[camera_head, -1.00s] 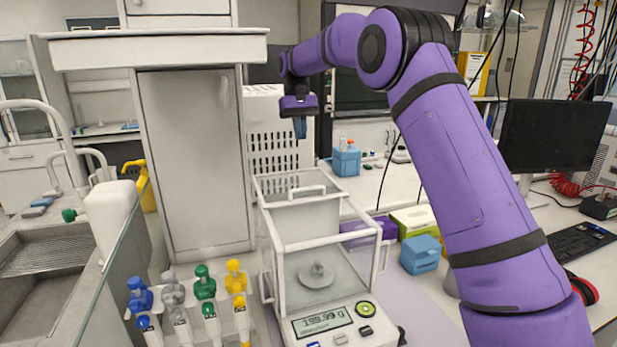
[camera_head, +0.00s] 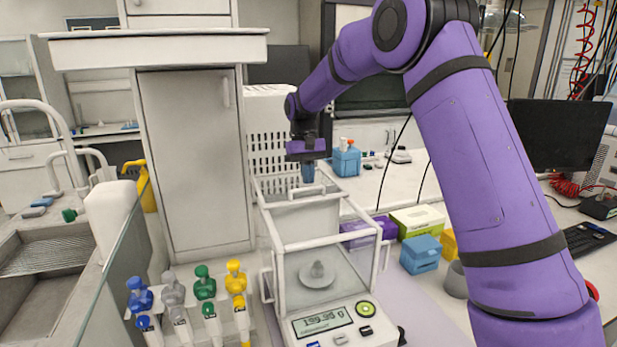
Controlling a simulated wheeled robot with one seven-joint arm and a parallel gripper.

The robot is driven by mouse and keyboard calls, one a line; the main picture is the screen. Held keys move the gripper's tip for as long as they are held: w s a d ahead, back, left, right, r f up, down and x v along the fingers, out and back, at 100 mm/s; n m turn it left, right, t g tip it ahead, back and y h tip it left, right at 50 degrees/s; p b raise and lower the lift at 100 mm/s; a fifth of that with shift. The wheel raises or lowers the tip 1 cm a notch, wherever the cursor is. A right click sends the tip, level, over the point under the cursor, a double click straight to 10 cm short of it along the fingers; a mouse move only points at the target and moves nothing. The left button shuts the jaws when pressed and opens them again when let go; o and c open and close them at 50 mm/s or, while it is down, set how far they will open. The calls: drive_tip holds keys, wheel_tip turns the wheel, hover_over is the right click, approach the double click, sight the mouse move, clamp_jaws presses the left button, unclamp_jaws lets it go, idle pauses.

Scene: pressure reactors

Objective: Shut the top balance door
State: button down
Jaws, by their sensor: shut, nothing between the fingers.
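The balance (camera_head: 325,325) stands on the bench in the lower middle, with clear glass walls, white frame edges and a lit display. A round pan with a small grey object on it shows inside. The top door's white handle (camera_head: 291,194) lies toward the rear of the balance's top. The clear panel is hard to make out, so how far the door is open is unclear. My gripper (camera_head: 308,176) points down just above and behind this handle, its blue fingers shut and empty. Whether the fingertips touch the door or its handle, I cannot tell.
Several colored pipettes (camera_head: 205,290) stand left of the balance. A tall white cabinet (camera_head: 195,160) stands behind left. Purple, green and blue boxes (camera_head: 420,254) sit to the right, beneath my arm. A blue container (camera_head: 346,161) stands behind right. A monitor (camera_head: 558,135) is far right.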

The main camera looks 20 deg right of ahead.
drive_tip(key=shift+s, duration=0.25)
drive_tip(key=s, duration=1.7)
drive_tip(key=v, duration=1.1)
drive_tip(key=s+d+t, duration=0.3)
drive_tip(key=s+t, duration=0.1)
drive_tip(key=s, duration=0.9)
drive_tip(key=s+d+t, duration=0.2)
drive_tip(key=s+t, duration=0.2)
drive_tip(key=s, duration=0.9)
drive_tip(key=shift+s+d+r+t, duration=0.25)
drive_tip(key=shift+d+r+t, duration=0.15)
drive_tip(key=shift+r, duration=0.05)
